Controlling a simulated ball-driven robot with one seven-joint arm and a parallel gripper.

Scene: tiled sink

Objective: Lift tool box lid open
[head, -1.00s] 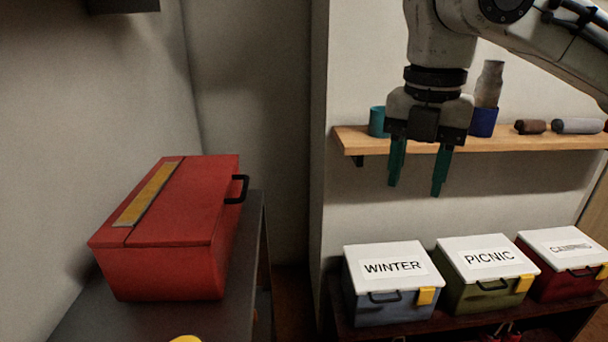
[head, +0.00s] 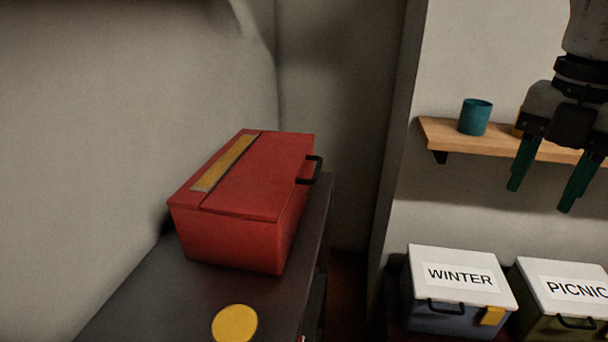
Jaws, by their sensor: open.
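The red tool box (head: 240,235) stands on the dark bench at the left of the head view. Its lid (head: 265,175) is closed and has a yellow strip along the top. A black handle (head: 314,171) sticks out from its right side. My gripper (head: 543,188) hangs at the upper right with its green fingers apart, pointing down and empty. It is well to the right of the tool box and touches nothing that I can see.
The dark bench (head: 140,300) carries a yellow disc (head: 234,323) near the box. A wooden shelf (head: 435,135) with a teal cup (head: 475,117) is behind my gripper. Below stand a WINTER box (head: 458,285) and a PICNIC box (head: 565,290). A wall corner stands between bench and shelf.

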